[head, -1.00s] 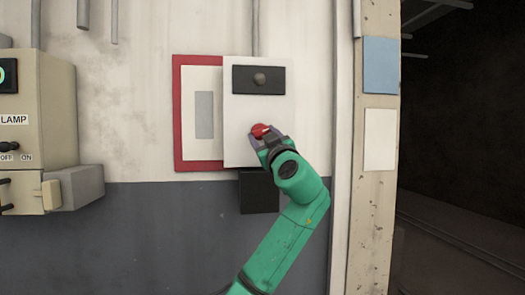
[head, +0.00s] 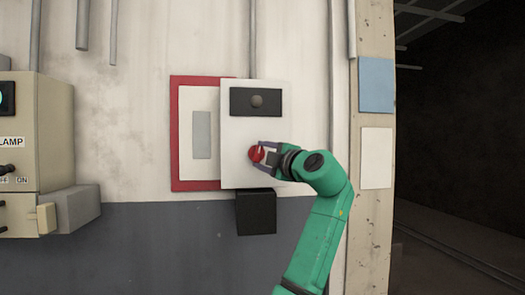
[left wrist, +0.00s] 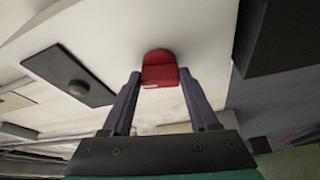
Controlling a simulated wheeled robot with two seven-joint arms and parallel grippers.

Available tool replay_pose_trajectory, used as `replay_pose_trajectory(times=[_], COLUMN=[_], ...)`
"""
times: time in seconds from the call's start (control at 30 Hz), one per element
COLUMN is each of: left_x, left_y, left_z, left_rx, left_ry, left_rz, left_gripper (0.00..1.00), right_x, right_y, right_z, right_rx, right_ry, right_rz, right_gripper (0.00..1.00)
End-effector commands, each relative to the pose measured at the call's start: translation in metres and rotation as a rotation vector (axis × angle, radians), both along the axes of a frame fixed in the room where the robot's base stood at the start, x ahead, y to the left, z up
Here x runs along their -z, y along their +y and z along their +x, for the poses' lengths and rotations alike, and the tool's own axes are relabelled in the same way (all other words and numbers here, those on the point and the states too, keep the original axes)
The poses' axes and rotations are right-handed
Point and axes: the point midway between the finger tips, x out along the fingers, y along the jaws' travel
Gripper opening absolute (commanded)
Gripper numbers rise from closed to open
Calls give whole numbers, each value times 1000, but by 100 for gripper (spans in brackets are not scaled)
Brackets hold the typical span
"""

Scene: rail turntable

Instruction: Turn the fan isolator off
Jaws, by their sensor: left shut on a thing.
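A red isolator handle (head: 256,153) sits on the front of a white box (head: 238,130) on the wall. It also shows in the left wrist view (left wrist: 160,72), between the fingers. My left gripper (head: 267,155) reaches it from the right, with one finger above and one below in the head view. It is shut on the handle; the fingers partly hide it. No label is readable on the box, so I cannot tell the handle's on or off mark. My right gripper is not in view.
A black panel with a round grey knob (head: 256,101) is above the handle. A red-edged board (head: 180,182) is to the left, a black block (head: 256,213) below. A beige lamp switch cabinet (head: 50,125) stands far left. A post (head: 372,225) and dark opening are right.

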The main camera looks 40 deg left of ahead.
Motion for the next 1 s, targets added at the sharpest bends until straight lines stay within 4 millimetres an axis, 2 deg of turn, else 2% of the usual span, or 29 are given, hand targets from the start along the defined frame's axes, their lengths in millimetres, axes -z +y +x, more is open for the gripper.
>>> replay_pose_trajectory(times=[0.1, 0.33, 0.97, 1.0], left_x=[-2, -2, 1, 1], left_y=[0, 0, 1, 1], left_z=[0, 0, 0, 0], left_rx=[0, -2, -4, -4], left_ry=[-61, -152, -195, -195], left_rz=[-55, -128, -164, -165], left_gripper=[4, 4, 4, 68], right_x=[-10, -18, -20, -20], right_y=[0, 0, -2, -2], right_z=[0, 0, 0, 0], right_rx=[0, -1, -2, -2], right_ry=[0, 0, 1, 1], right_rz=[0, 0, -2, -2], right_gripper=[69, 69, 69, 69])
